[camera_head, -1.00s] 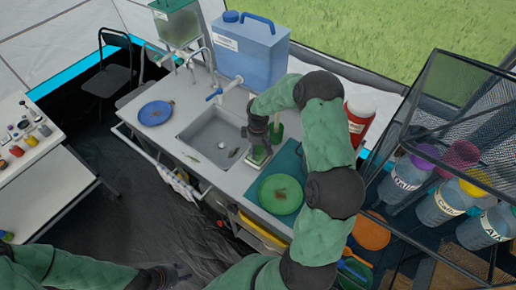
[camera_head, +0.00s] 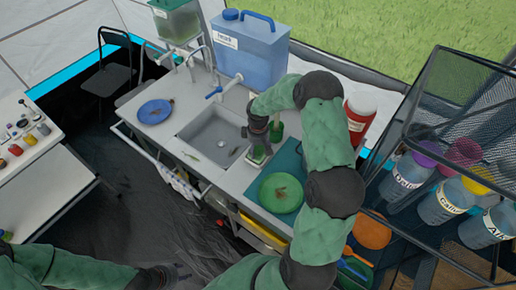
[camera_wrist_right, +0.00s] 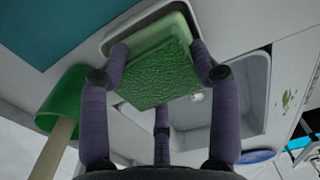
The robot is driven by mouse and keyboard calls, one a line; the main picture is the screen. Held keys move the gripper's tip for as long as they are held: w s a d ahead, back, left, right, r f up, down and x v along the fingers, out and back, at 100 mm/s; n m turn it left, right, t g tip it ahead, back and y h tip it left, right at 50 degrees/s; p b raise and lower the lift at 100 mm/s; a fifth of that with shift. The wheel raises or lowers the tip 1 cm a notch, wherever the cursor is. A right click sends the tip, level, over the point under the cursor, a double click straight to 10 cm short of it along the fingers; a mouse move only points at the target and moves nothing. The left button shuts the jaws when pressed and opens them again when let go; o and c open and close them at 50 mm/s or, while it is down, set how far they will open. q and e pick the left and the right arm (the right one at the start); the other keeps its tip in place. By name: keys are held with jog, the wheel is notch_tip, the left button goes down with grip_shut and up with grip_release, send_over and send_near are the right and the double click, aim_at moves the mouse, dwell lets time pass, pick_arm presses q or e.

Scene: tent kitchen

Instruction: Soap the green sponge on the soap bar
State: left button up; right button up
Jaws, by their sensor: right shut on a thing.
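The green sponge (camera_wrist_right: 158,65) is held between the fingers of my right gripper (camera_wrist_right: 160,70). In the head view the sponge (camera_head: 258,155) shows just below the right gripper (camera_head: 257,140), at the counter between the sink and the teal mat.
The sink (camera_head: 212,139) lies left of the right gripper. A green plate (camera_head: 281,193) rests on the teal mat (camera_head: 290,160). A blue water container (camera_head: 250,55) stands behind, a red-and-white bottle (camera_head: 359,120) right. A green wooden-handled item (camera_wrist_right: 60,98) is close beside the gripper.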

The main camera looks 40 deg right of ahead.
aim_at(258, 148)
jog(key=shift+f+b, duration=0.4)
jog(key=shift+f, duration=0.15)
dwell(1.4)
jog(key=shift+r, duration=0.15)
jog(key=shift+r+p, duration=2.2)
jog(key=shift+r, duration=1.25)
